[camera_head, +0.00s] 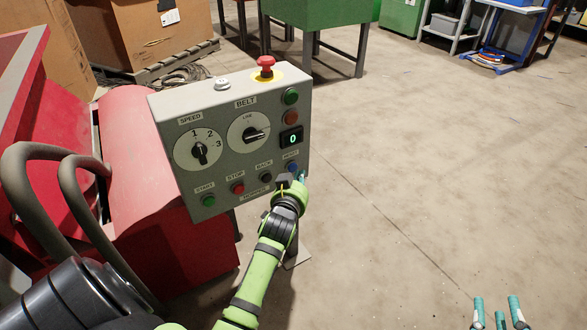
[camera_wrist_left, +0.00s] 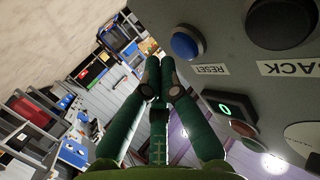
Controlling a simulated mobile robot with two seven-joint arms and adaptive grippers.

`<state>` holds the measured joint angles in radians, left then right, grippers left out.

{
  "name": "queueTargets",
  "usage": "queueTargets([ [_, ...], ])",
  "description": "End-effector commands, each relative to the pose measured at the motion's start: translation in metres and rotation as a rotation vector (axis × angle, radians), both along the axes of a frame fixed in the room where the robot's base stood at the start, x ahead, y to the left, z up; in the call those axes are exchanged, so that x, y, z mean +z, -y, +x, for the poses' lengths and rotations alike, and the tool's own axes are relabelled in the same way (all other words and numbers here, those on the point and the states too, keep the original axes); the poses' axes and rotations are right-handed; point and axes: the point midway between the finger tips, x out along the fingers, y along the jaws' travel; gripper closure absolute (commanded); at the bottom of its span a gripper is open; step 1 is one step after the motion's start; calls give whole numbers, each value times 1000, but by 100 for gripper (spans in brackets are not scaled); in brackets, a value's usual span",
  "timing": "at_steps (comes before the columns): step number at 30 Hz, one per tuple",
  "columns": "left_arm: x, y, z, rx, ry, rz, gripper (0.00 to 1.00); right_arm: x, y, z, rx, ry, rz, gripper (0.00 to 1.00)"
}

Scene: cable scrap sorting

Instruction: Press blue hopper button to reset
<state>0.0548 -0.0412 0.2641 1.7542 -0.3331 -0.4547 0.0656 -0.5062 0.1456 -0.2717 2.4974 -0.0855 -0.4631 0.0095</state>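The grey control panel (camera_head: 222,110) stands upright at the centre left of the head view. Its blue RESET button (camera_head: 292,167) is at the lower right of the panel face. My left gripper (camera_head: 299,178) is just below and beside that button, partly hidden behind its own wrist. In the left wrist view the blue button (camera_wrist_left: 187,43) is up and right of the left gripper's fingertips (camera_wrist_left: 160,75), which are closed together and empty. Touch is not visible. My right gripper (camera_head: 498,308) shows at the bottom right, fingers apart, empty, over the floor.
The red machine (camera_head: 125,150) with thick hoses stands left of the panel. The black BACK button (camera_head: 265,178) and red STOP button (camera_head: 238,187) sit near RESET. A red mushroom button (camera_head: 266,64) tops the panel. The floor to the right is clear.

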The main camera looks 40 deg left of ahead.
Motion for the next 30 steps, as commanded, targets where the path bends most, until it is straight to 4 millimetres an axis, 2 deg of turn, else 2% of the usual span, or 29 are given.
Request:
queueTargets([
  [30, 0, -10, 4, 0, 0, 0, 100, 6, 0, 0, 0, -1, -1, 60],
])
